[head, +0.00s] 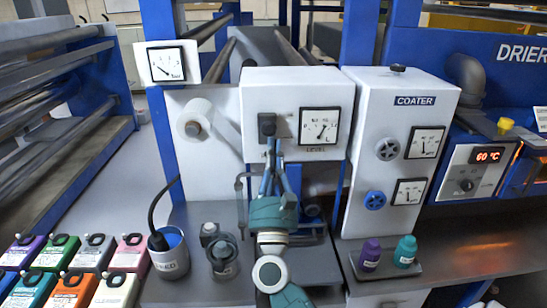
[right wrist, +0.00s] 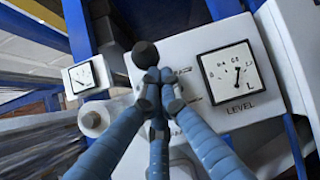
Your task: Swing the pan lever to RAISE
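The pan lever (head: 267,125) is a dark handle on the white box above the LEVEL gauge's label, left of the gauge. In the right wrist view its round black knob (right wrist: 145,54) sits just past my fingertips. My right gripper (head: 271,150) comes up from below in the head view, its blue fingers drawn together just under the lever. In the right wrist view the fingertips (right wrist: 158,78) meet close to the knob; touching or a hair apart I cannot tell. The fingers hide the lever's shaft and part of the printing beside it. My left gripper is out of view.
The LEVEL gauge (head: 319,126) is close on the right. A white roll (head: 196,120) sticks out on the left. The COATER box (head: 395,150) has two handwheels. An inking pot (head: 170,253), coloured blocks (head: 70,290) and two small bottles (head: 371,254) stand below.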

